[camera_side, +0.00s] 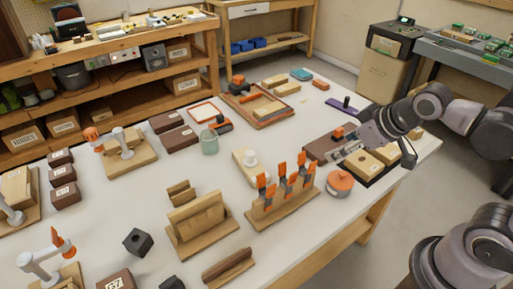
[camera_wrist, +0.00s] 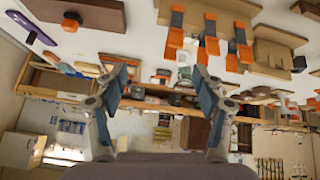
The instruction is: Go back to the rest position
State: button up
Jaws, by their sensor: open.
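The side view does not show clearly how far the fingers are above the board. No object is held.
An orange-lidded round pot (camera_side: 340,182) and a wooden rack with orange-handled tools (camera_side: 285,200) stand left of my gripper. A purple item (camera_side: 343,105) lies behind it. A grey side table (camera_side: 463,55) is at the back right. Open floor lies right of the bench.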

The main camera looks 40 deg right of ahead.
jog(key=shift+s+d+f+m, duration=0.15)
jog(key=shift+s+d+m, duration=0.25)
jog(key=shift+s+m, duration=0.5)
